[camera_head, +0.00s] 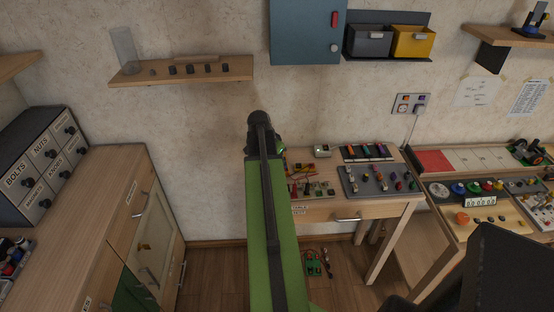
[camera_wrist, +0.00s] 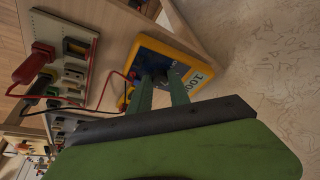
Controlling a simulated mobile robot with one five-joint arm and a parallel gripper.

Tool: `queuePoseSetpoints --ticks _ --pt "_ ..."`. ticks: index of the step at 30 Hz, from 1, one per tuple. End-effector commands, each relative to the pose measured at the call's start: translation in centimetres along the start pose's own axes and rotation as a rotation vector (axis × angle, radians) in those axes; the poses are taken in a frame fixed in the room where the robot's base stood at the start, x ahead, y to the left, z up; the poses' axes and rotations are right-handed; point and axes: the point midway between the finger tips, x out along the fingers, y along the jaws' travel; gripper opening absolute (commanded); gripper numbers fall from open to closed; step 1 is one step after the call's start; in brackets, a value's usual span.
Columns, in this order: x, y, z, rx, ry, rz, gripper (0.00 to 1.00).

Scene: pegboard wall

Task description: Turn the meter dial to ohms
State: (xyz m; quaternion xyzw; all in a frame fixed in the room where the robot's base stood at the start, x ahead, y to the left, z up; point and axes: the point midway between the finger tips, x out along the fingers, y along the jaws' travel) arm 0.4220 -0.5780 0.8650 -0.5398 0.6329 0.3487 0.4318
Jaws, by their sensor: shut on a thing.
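The meter (camera_wrist: 144,46) has a yellow rim, a blue face and a white display with digits like "100", turned sideways in the wrist view. My gripper (camera_wrist: 160,77) reaches onto its face with two green fingers. They are shut on the dark dial (camera_wrist: 158,81), which shows only partly between them. The dial's pointer and the ohms mark cannot be read.
A test board (camera_wrist: 76,72) with a red-handled part (camera_wrist: 35,65) lies beside the meter, and red and black leads run near it. The workbench (camera_head: 385,206) also carries a grey panel of switches (camera_head: 377,180). A wall (camera_wrist: 265,55) stands close by.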

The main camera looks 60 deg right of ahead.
Motion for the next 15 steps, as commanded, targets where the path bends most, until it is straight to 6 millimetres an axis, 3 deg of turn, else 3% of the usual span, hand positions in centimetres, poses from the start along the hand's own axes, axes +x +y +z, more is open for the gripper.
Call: queuePoseSetpoints --ticks 6,7,11,15 --pt "0.02 0.1 0.14 0.0 -0.004 0.002 0.0" --pt "0.02 0.09 0.13 0.0 -0.004 0.002 0.27" --pt "0.02 0.08 0.11 -0.001 -0.003 0.001 0.43" --pt "0.02 0.07 0.07 -0.001 -0.003 0.001 0.45"
